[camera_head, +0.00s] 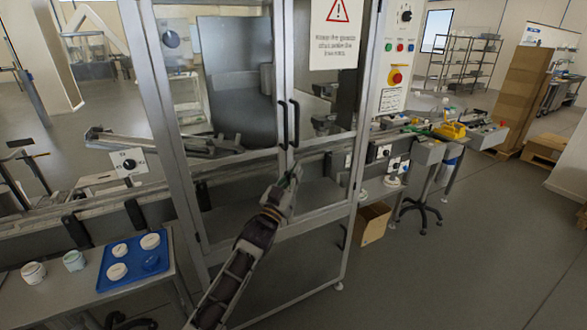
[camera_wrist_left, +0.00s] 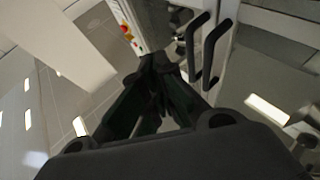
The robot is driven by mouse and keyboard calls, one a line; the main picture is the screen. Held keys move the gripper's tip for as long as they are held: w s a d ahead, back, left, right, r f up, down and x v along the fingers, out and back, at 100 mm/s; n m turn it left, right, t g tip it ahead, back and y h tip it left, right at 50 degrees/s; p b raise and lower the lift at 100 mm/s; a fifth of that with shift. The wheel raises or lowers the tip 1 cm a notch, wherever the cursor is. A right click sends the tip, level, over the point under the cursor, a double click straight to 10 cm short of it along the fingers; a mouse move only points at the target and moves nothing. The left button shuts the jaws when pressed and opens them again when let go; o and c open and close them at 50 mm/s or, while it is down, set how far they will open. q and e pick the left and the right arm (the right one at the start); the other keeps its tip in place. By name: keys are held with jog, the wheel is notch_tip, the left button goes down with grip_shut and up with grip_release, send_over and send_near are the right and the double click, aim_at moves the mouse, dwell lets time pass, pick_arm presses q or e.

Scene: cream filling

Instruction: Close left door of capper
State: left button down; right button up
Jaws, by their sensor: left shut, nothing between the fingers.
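The capper (camera_head: 158,110) is a tall metal-framed cabinet with clear doors in the middle of the head view. Its left door (camera_head: 235,85) looks shut or nearly shut; I cannot tell if a small gap is left. The left door's dark handle (camera_head: 283,124) is close beside the right door's handle (camera_head: 295,122). Both handles also show in the left wrist view (camera_wrist_left: 196,45), right of the fingers. My left gripper (camera_head: 293,175) is shut and empty, just below the handles at the front of the doors. Its fingertips (camera_wrist_left: 155,65) appear apart from the handles.
A warning sign (camera_head: 338,35) is on the right door. A control panel (camera_head: 396,75) with a red button stands to the right. A blue tray (camera_head: 108,283) with white lids lies on a table at lower left, beside jars. Open floor lies at right.

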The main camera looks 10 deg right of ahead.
pick_arm(q)
jog(key=shift+s+f, duration=0.4)
jog(key=shift+s, duration=0.45)
jog(key=shift+s+f, duration=0.45)
jog(key=shift+s, duration=0.4)
jog(key=shift+s+f, duration=0.4)
jog(key=shift+s, duration=0.45)
pick_arm(e)
jog(key=shift+s+d+f, duration=0.1)
jog(key=shift+d+f, duration=0.1)
jog(key=shift+d, duration=0.4)
jog(key=shift+a, duration=0.3)
